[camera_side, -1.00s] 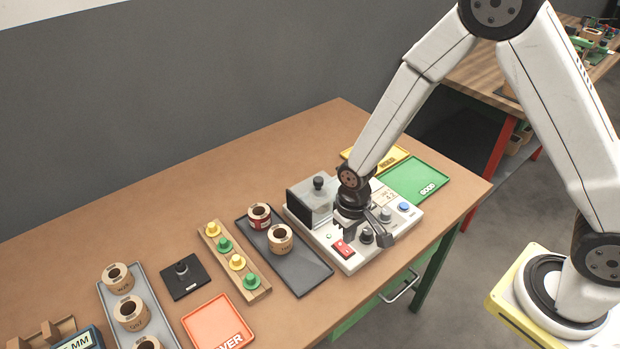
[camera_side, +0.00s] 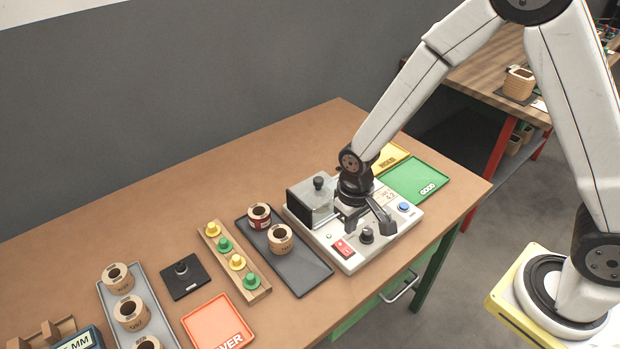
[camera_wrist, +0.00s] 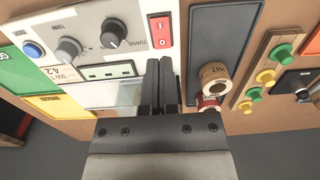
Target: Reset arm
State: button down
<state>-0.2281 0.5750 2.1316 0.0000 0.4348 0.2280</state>
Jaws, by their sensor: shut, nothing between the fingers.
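My gripper (camera_side: 366,217) is over the white test machine (camera_side: 345,258), beside its grey metal cover (camera_side: 310,200) with a black knob. The fingers are shut with nothing between them. In the wrist view my gripper (camera_wrist: 161,68) points at the machine's panel (camera_wrist: 110,20), with a red switch, dark knobs and a blue button around it. I cannot tell from these views how far the fingertips are above the panel.
A dark tray (camera_side: 298,272) holds two coils left of the machine. A green GOOD tray (camera_side: 425,178) and a yellow tray (camera_side: 392,160) lie behind it. A peg strip (camera_side: 262,292), an orange tray (camera_side: 215,318) and a grey coil tray (camera_side: 160,312) are farther left.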

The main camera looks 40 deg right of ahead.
jog(key=shift+d+r, duration=0.1)
jog(key=s+d+r+t, duration=0.2)
jog(key=s+d+r, duration=0.5)
jog(key=d+r, duration=0.1)
jog(key=shift+s+r+t, duration=0.3)
jog(key=shift+r, duration=0.6)
dwell(0.5)
